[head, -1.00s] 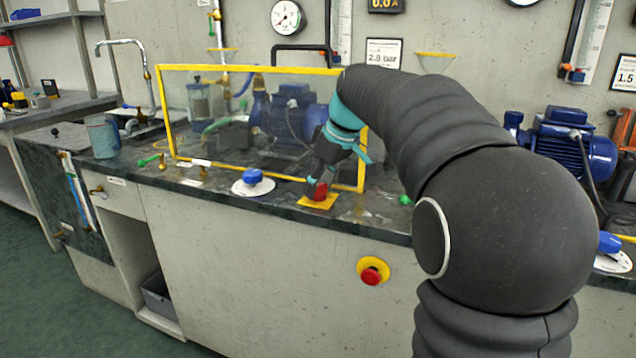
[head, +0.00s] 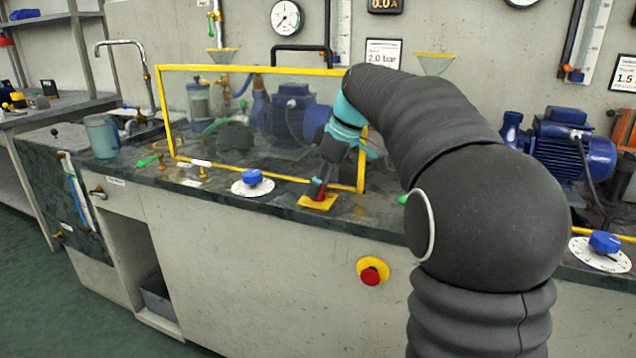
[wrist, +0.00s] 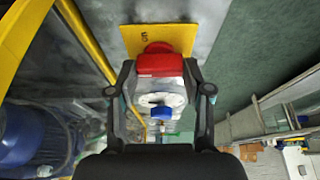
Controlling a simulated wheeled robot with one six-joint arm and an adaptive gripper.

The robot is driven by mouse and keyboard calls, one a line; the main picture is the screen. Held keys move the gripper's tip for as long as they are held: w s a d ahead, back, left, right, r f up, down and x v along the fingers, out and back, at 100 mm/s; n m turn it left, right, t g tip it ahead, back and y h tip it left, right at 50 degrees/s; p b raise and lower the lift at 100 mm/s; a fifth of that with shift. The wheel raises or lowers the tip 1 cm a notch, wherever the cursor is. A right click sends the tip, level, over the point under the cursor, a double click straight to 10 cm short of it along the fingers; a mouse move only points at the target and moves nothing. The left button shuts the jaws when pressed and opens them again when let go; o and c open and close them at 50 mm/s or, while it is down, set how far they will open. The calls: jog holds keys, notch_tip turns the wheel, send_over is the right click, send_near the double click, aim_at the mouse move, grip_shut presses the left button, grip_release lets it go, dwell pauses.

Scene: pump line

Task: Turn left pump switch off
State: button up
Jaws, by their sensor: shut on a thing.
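The left pump switch is a red knob (wrist: 160,62) on a yellow plate (wrist: 172,36) marked "on". In the head view the red knob (head: 317,193) and its yellow plate (head: 318,203) sit on the bench's front edge, before the left pump (head: 292,112). My gripper (head: 320,183) reaches down onto the knob from above. In the wrist view my gripper (wrist: 160,72) has one finger on each side of the knob and is shut on it. The fingers hide part of the knob in the head view.
A yellow-framed clear screen (head: 250,70) stands just behind the switch. A blue dial knob (head: 252,177) is to its left. A red stop button (head: 370,271) is on the bench front below. Another blue dial knob (head: 605,242) is at the far right.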

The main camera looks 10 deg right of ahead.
jog(key=o, duration=1.2)
jog(key=shift+d, duration=0.2)
jog(key=shift+c, duration=0.2)
jog(key=shift+a, duration=0.1)
jog(key=shift+r, duration=0.1)
jog(key=v, duration=1.1)
jog(key=shift+r, duration=0.4)
jog(key=shift+s, duration=0.1)
jog(key=s+a+f+m+t+h, duration=0.1)
jog(key=s+f+m, duration=0.4)
jog(key=s+f, duration=0.6)
jog(key=s+a+f+m+t+h, duration=0.2)
jog(key=s+f+m, duration=0.4)
jog(key=s+f, duration=0.6)
jog(key=s+a, duration=0.1)
jog(key=s, duration=0.4)
jog(key=shift+a+h, duration=0.3)
jog(key=shift+h, duration=0.1)
